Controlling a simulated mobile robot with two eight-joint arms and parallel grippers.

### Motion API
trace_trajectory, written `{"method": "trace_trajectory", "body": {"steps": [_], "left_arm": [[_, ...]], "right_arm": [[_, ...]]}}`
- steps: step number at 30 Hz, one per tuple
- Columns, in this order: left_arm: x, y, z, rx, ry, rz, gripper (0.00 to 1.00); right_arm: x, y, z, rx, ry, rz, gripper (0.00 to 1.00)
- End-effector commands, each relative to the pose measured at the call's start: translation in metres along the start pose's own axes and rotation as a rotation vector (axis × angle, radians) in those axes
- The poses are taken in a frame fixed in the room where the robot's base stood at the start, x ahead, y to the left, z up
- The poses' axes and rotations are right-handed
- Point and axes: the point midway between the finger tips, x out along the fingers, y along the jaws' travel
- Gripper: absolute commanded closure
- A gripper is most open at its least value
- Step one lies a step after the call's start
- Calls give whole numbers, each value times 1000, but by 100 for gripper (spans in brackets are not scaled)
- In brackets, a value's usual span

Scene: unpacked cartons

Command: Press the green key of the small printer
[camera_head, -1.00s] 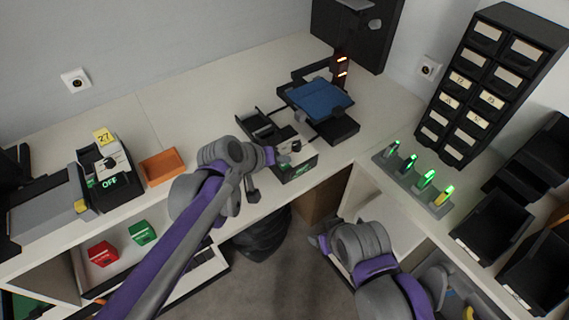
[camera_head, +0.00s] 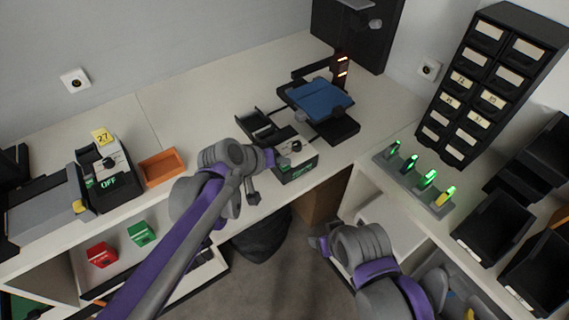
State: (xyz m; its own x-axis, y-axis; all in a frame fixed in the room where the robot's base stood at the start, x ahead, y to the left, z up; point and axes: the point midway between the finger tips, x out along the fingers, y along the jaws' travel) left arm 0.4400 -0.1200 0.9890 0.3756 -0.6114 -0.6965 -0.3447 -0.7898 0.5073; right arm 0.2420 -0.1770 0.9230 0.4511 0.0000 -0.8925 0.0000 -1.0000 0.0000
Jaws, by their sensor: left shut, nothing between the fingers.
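The small printer (camera_head: 302,159) stands at the front edge of the long white counter, in the middle of the view. It is black with a pale top, a dark round knob (camera_head: 296,146) and a lit green display (camera_head: 300,171) on its front. My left gripper (camera_head: 281,161) is shut and empty, at the left part of the printer's front. It hides part of that face, so the green key and any touch on it cannot be made out clearly. My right gripper (camera_head: 319,243) is low in front of the counter, mostly hidden by its own wrist.
A blue-topped black device (camera_head: 320,100) stands behind the printer. Another device (camera_head: 108,172) with an OFF display and an orange tray (camera_head: 162,167) are at left. A rack of green-lit sticks (camera_head: 413,183) is at right.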

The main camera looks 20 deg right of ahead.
Motion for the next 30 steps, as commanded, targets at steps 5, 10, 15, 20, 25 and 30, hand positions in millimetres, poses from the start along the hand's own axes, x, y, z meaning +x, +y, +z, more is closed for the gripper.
{"method": "trace_trajectory", "body": {"steps": [5, 10, 15, 20, 25, 30], "left_arm": [[1, -1, 1, 0, 0, 0, 100], [0, 0, 0, 0, -1, 0, 100], [-3, 2, -2, 1, 0, 0, 100], [-10, 7, -8, 2, 0, 0, 100], [-13, 9, -10, 1, 0, 0, 100], [-12, 9, -9, 0, -1, 0, 100]], "right_arm": [[0, 0, 0, 0, 0, 0, 34], [0, 0, 0, 0, 0, 0, 34], [-3, 0, -3, 0, 2, 0, 34], [-9, 0, -9, 0, 7, 0, 34], [-11, 0, -11, 0, 9, 0, 34], [-10, 0, -10, 0, 8, 0, 34]]}}
